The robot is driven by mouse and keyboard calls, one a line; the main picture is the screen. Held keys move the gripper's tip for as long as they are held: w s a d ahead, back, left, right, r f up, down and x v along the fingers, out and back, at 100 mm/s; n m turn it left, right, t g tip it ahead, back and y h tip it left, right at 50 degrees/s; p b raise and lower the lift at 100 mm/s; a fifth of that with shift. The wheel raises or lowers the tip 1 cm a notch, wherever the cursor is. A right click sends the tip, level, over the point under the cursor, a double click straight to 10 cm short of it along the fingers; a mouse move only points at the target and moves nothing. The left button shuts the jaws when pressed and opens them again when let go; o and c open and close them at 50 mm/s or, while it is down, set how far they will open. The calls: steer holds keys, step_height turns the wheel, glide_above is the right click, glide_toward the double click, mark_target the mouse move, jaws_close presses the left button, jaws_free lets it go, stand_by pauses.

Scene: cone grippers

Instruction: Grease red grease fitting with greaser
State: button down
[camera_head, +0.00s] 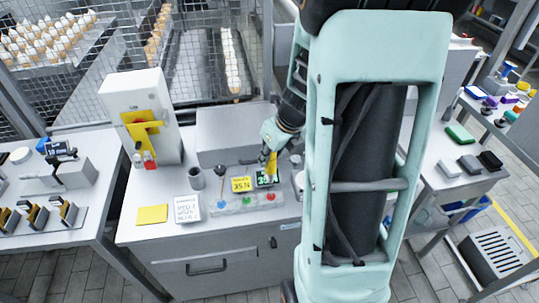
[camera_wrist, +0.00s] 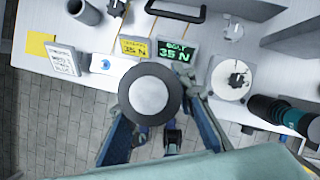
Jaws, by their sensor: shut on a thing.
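My gripper (camera_head: 270,158) is above the bench, behind the red fitting, near the small displays. In the wrist view its fingers are shut on the greaser (camera_wrist: 150,93), whose round dark rim and grey centre face the camera. A yellow part shows at the gripper in the head view. The blue fitting (camera_wrist: 106,64) also shows in the wrist view; the red one appears hidden behind the greaser.
A yellow display (camera_head: 241,184) and a green-lettered display (camera_head: 267,177) stand behind the fittings. A dark-topped tool (camera_head: 220,171) and a grey cup (camera_head: 196,178) stand to the left. A yellow note (camera_head: 152,214) lies on clear bench. A white box (camera_head: 140,110) stands back left.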

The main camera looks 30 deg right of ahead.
mark_target(271, 172)
steer(key=shift+s+d, duration=0.1)
steer(key=shift+d, duration=0.05)
steer(key=shift+f, duration=0.15)
step_height(271, 172, down, 4)
steer(key=b, duration=0.5)
steer(key=shift+f, duration=0.55)
steer(key=shift+p, duration=0.35)
stand_by(1.1)
steer(key=shift+f+b, duration=0.7)
steer(key=shift+f, duration=0.2)
stand_by(0.7)
steer(key=shift+s+f, duration=0.1)
steer(key=shift+f, duration=0.05)
stand_by(0.9)
steer(key=shift+r+p, duration=0.45)
steer(key=shift+p, duration=0.35)
stand_by(1.5)
